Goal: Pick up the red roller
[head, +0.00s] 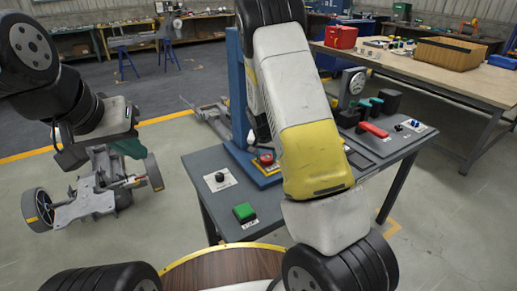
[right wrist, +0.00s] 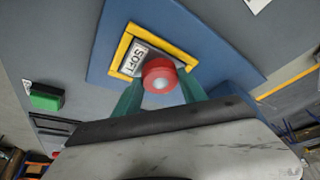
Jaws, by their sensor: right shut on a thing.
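The red roller (right wrist: 160,75) shows end-on in the right wrist view, with a pale centre, between the green fingers of my right gripper (right wrist: 160,92). It is over a yellow-framed plate with a label reading SOFT (right wrist: 134,58). In the head view the red roller (head: 266,158) is small, at the foot of the blue post, with my right arm just above it; the right fingers are hard to make out there. My left gripper (head: 128,148) is at the left above the wheeled chassis; its opening cannot be made out.
The grey table (head: 215,205) carries a green button (head: 244,212), a black knob (head: 220,177) and a blue post (head: 237,90). A red-handled device (head: 372,130) is at the right. A wheeled chassis (head: 95,203) stands on the floor at left. A wooden bench (head: 470,88) is behind.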

